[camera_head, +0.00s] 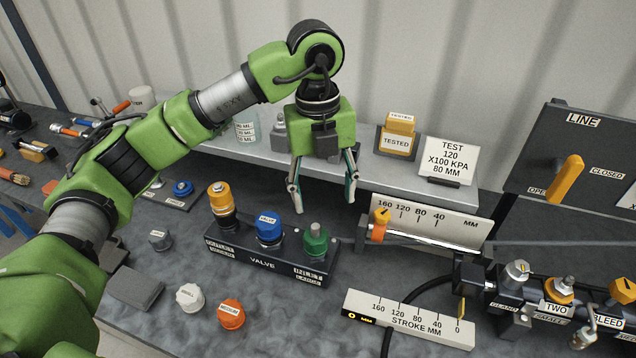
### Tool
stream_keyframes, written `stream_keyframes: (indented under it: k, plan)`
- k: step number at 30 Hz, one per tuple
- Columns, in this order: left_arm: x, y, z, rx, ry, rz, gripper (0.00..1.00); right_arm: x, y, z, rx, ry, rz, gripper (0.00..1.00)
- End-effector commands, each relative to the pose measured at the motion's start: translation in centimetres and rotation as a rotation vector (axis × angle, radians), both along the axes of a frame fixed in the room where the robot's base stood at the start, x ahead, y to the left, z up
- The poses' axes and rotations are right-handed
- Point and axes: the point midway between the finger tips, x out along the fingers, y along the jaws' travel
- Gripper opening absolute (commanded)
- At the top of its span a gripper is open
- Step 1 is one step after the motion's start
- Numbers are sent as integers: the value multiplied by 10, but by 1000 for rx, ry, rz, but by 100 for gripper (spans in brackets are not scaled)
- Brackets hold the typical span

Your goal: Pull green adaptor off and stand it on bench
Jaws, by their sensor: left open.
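The green adaptor (316,241) sits upright at the right end of the black valve block (262,262), by the label that seems to read "outlet". A blue adaptor (269,228) sits in the middle of the block and a yellow-orange one (221,198) at its left end. My left gripper (323,197) points down above and behind the green adaptor, apart from it. Its two fingers are spread with nothing between them. The bench (190,268) is dark grey and mottled. My right gripper is not in view.
A white cap (190,297) and an orange cap (231,314) stand on the bench in front of the block. A stroke scale (408,318) and a gauge rod (415,237) lie to the right. A raised shelf (380,165) runs behind. Bench left of the block has some free room.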

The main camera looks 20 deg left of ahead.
Motion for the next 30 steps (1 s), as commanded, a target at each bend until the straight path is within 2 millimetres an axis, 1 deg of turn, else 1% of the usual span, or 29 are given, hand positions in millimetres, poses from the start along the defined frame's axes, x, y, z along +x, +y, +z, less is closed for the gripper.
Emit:
stream_keyframes:
  k: [1,3,5,8,11,21,27,30]
  plan:
    - [3,10,3,34,-7,23,57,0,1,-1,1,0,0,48]
    - [3,17,4,60,-8,39,57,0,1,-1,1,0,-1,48]
    - [4,20,2,69,-7,45,57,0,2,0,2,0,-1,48]
    - [3,20,-8,69,-5,45,57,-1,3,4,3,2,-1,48]
    - [2,19,-24,68,-4,43,57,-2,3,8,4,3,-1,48]
    - [2,19,-90,66,-3,42,57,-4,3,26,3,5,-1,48]
    - [3,18,-119,65,-4,41,57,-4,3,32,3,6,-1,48]
    - [3,18,-127,64,-7,40,57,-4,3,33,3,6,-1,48]
